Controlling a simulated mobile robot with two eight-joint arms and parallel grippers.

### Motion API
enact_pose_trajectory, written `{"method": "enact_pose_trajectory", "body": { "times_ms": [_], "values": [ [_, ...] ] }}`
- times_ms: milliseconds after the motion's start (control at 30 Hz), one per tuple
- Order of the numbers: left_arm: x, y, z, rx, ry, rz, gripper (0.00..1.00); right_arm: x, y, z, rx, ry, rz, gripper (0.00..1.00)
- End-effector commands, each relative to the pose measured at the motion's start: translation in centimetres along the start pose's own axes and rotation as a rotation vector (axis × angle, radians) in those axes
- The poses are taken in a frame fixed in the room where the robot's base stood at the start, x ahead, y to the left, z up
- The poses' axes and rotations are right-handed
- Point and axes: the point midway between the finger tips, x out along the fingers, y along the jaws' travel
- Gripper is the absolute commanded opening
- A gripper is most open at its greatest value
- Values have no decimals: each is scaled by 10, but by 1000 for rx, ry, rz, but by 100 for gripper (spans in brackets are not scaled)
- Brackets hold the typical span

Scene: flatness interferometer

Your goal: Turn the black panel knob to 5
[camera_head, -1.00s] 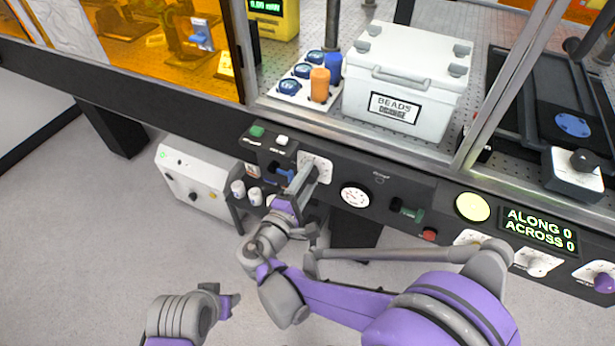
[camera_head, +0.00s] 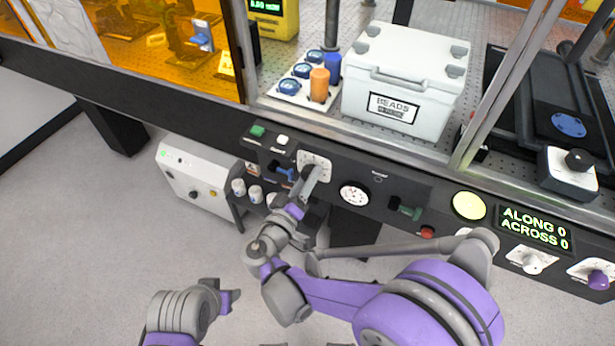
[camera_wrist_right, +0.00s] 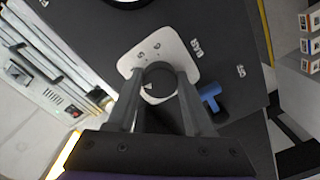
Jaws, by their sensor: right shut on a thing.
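The black panel knob (camera_wrist_right: 158,82) sits on a white dial plate (camera_wrist_right: 178,47) in the right wrist view. A small pale pointer mark shows on its face. Some marks on the plate show, but I cannot read which one the pointer is at. My right gripper (camera_wrist_right: 160,88) has a finger on each side of the knob and is shut on it. In the head view the white plate (camera_head: 314,160) shows on the dark front panel, and my right gripper (camera_head: 314,174) hides most of the knob.
A blue lever (camera_head: 284,172) is left of the knob, close to the gripper. A white BEADS box (camera_head: 405,80) stands behind the panel.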

Motion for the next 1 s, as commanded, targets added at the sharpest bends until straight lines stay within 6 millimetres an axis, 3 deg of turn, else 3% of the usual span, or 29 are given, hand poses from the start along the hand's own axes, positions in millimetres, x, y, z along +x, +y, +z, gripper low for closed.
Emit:
{"method": "enact_pose_trajectory", "body": {
  "times_ms": [600, 1000],
  "values": [
    [-5, 0, -2, 0, 2, 0, 50, 1, 0, -1, 568, 18, 1, 0],
    [-6, 0, -3, 0, 2, 0, 50, 1, -1, -1, 800, 25, 0, 0]
  ]
}}
